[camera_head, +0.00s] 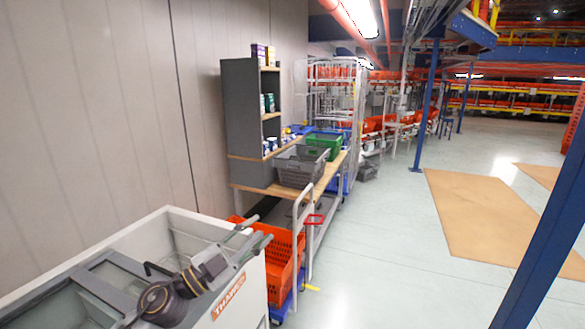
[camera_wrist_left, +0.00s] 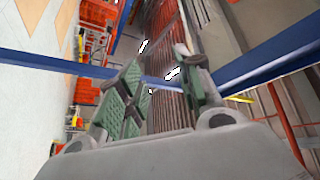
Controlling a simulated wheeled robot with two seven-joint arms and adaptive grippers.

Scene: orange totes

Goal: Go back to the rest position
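My left gripper (camera_head: 257,233) reaches in from the lower left of the head view, above the near white-walled bin. Its two fingers point up and to the right and stand apart. In the left wrist view the green-padded fingers of this gripper (camera_wrist_left: 163,72) are spread, with nothing held between them. My right gripper is in neither view.
The white-walled bin (camera_head: 190,220) stands close at the lower left. Beyond it are an orange tote (camera_head: 283,262), a wooden-topped cart (camera_head: 262,189) with a grey tote (camera_head: 300,167) and a green tote (camera_head: 325,142). A blue post (camera_head: 545,260) stands at right. The middle floor is clear.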

